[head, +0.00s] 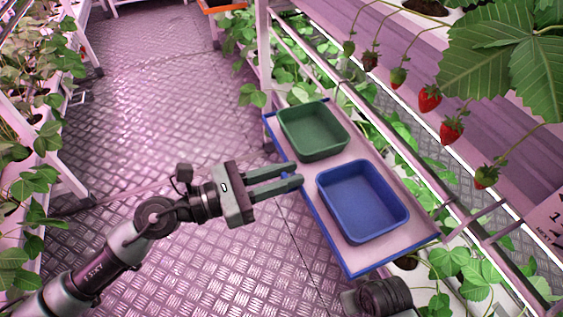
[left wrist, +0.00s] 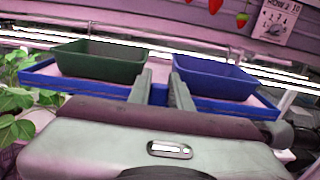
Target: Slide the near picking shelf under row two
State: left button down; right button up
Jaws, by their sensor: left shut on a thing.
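The near picking shelf (head: 284,151) is a pale board with a blue rim, beside the plant rack. It carries a green bin (head: 315,131) and a blue bin (head: 362,201). My left gripper (head: 299,175) reaches in from the left and is shut on the shelf's aisle-side edge, between the two bins. In the left wrist view the fingers (left wrist: 160,82) stand either side of a blue tab (left wrist: 158,95) on the shelf's blue rim (left wrist: 95,87). My right gripper is not in view; a dark arm part shows at the bottom of the head view.
Strawberry plants with red berries (head: 452,130) hang over the rack at the right. A row sign (left wrist: 275,22) is fixed at the upper right in the wrist view. Another planted rack (head: 50,140) lines the left. The metal floor (head: 150,100) between is clear.

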pick_arm(q)
jog(key=shift+s+d+f, duration=0.1)
jog(key=shift+s, duration=0.15)
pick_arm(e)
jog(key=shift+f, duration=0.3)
pick_arm(q)
jog(key=c, duration=1.3)
grip_release()
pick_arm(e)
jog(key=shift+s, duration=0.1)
pick_arm(q)
jog(key=shift+a, duration=0.2)
jog(key=b+v, duration=0.2)
jog(key=v, duration=0.5)
jog(key=shift+a+b, duration=0.2)
jog(key=shift+b, duration=0.15)
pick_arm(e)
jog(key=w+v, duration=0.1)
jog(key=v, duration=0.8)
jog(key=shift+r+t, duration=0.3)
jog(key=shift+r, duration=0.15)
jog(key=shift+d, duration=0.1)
